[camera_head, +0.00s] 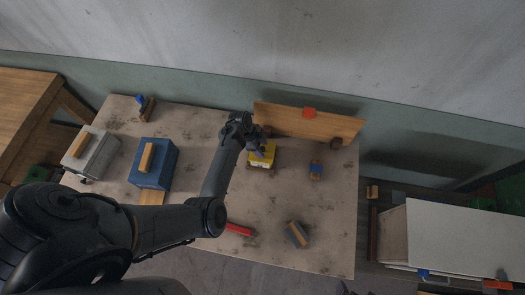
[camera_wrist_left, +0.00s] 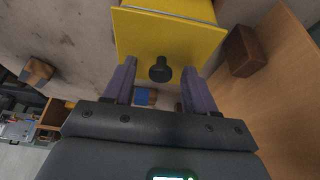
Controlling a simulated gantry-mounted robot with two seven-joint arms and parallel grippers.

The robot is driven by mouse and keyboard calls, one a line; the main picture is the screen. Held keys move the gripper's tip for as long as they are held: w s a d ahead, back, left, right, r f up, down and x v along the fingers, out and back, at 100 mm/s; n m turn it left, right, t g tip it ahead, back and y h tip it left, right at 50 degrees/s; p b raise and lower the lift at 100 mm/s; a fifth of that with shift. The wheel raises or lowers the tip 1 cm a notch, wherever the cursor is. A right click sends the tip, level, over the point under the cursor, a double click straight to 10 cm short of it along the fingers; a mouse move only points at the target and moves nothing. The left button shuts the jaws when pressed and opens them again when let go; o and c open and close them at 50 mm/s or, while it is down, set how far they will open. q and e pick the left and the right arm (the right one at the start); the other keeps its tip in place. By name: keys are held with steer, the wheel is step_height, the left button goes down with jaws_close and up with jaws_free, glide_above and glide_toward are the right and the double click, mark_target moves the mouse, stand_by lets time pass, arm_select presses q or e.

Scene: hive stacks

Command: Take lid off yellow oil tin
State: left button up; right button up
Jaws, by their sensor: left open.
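The yellow oil tin (camera_head: 264,160) stands toward the back of the worktable, partly hidden by my left gripper. In the left wrist view its yellow lid (camera_wrist_left: 145,35) fills the top middle, with a dark round knob (camera_wrist_left: 160,69) on it. My left gripper (camera_head: 257,151) is over the tin. In the left wrist view my left gripper (camera_wrist_left: 159,75) is open, with one purple finger on each side of the knob and a gap on both sides. I cannot tell how far down the fingertips reach. My right gripper is not in view.
A blue box (camera_head: 165,176) and a grey box (camera_head: 83,163) with wooden handles stand at the left. A wooden board (camera_head: 290,122) stands behind the tin. A small blue and brown block (camera_head: 315,170), a red object (camera_head: 239,229) and a grey-brown block (camera_head: 298,234) lie on the table (camera_head: 335,220).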

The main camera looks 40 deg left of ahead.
arm_select(q)
jaws_close()
